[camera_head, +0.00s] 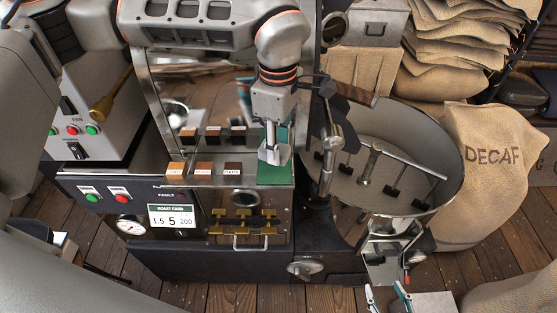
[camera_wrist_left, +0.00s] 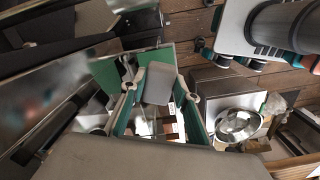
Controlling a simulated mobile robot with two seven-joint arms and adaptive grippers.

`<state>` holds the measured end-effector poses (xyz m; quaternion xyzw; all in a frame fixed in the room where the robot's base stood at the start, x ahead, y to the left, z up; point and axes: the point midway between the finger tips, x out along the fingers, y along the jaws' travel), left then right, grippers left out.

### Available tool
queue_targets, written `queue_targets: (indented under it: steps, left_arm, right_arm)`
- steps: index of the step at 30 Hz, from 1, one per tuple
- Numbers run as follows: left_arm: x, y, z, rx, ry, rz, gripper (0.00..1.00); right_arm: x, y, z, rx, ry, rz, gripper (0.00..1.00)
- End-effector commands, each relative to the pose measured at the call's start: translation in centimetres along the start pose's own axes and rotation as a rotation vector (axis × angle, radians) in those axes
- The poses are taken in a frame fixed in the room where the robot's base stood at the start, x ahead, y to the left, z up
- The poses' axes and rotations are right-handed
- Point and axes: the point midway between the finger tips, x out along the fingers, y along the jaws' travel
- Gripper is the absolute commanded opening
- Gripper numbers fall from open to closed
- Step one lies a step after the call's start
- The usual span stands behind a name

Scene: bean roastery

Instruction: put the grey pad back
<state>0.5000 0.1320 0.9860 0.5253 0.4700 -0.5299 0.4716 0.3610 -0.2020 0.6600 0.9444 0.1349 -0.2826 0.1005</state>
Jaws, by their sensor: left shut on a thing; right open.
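My left gripper (camera_head: 271,146) comes down over the green patch (camera_head: 277,174) at the right end of the roaster's top ledge. It is shut on the grey pad (camera_head: 282,155), which also shows between the fingers in the left wrist view (camera_wrist_left: 158,83). The pad is tilted and sits close above or on the green patch; I cannot tell whether they touch. The green surface shows beside the pad in the left wrist view (camera_wrist_left: 104,74). My right gripper (camera_head: 387,298) is open and empty at the bottom edge, right of centre.
Orange (camera_head: 176,168), brown (camera_head: 204,167) and dark (camera_head: 233,168) sample blocks line the ledge left of the green patch. A shiny upright panel (camera_head: 190,95) behind reflects them. The round cooling tray (camera_head: 418,145) stands right, beside a DECAF sack (camera_head: 490,185).

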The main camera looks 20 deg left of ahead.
Motion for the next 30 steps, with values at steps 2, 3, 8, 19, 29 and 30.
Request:
queue_targets:
  steps: [2,3,8,19,29,30]
  left_arm:
    - [0.8,0.0,0.0,-0.001,0.0,-0.001,0.16]
    - [1.0,0.0,0.0,-0.001,0.0,0.0,0.16]
    - [2.0,0.0,0.0,0.0,0.0,-0.001,0.16]
    - [5.5,0.0,0.0,0.0,0.0,0.001,0.16]
    - [5.5,0.0,0.0,0.0,0.0,0.001,0.47]
    - [5.5,0.0,0.0,0.0,0.0,0.001,0.47]
  right_arm:
    - [0.0,0.0,-0.1,0.0,0.001,0.0,0.47]
    - [0.0,0.0,-0.1,0.0,0.001,0.0,0.47]
    - [0.0,0.0,-0.1,0.001,0.001,0.0,0.47]
    - [-0.1,0.0,-0.2,0.001,0.002,0.0,0.47]
    - [-0.1,0.0,-0.2,0.0,0.002,0.0,0.47]
    - [-0.1,0.0,-0.2,0.0,0.001,0.0,0.47]
